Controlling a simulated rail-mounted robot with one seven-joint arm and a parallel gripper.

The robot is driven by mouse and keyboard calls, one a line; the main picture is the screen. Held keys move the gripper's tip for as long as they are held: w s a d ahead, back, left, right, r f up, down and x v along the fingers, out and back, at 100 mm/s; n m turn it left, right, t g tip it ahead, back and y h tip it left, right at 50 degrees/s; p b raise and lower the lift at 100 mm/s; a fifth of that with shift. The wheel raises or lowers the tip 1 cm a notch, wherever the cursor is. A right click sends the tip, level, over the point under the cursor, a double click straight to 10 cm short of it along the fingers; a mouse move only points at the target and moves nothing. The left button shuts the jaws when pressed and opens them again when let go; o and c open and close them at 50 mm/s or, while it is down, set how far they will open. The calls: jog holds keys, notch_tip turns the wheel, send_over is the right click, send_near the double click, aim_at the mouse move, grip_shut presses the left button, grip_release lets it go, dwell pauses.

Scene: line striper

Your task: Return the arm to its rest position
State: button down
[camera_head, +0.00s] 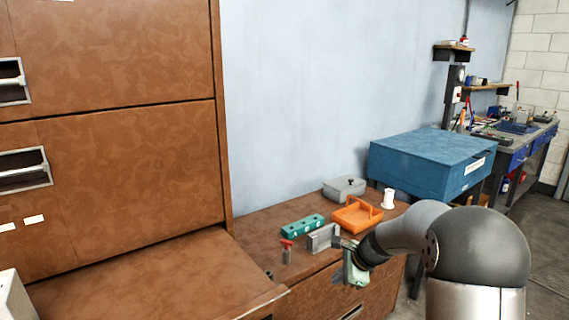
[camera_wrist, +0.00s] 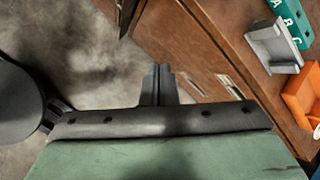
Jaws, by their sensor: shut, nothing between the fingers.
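My gripper (camera_wrist: 160,82) is shut with nothing between its fingers in the wrist view. Below it there is grey floor and the front of the brown cabinet. In the head view my gripper (camera_head: 346,262) hangs in front of the low cabinet's front edge, at the end of my grey arm, which comes in from the right. Its fingertips are hard to make out there.
The low brown cabinet top (camera_head: 190,275) bears a teal lettered block (camera_head: 303,226), a grey metal holder (camera_head: 322,238), a red-topped item (camera_head: 286,250), an orange tray (camera_head: 352,221), a grey lidded box (camera_head: 344,187) and a white spool (camera_head: 388,199). A blue box (camera_head: 425,160) stands behind.

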jog(key=s+a+r+n+g+h+p, duration=0.15)
jog(key=s+r+n, duration=0.3)
jog(key=s, duration=0.45)
jog(key=s+a+r+n+g+p, duration=0.1)
jog(key=s+a+r+n+p, duration=0.1)
jog(key=s+r+n, duration=0.45)
jog(key=s+d+n+g+h+p, duration=0.1)
jog(key=s+n, duration=0.7)
jog(key=s, duration=1.2)
jog(key=shift+s+d+f+h+p, duration=0.15)
jog(key=shift+d+f+h+p, duration=0.25)
jog(key=shift+d+h+p, duration=0.5)
jog(key=shift+a+b, duration=0.15)
jog(key=shift+b, duration=0.15)
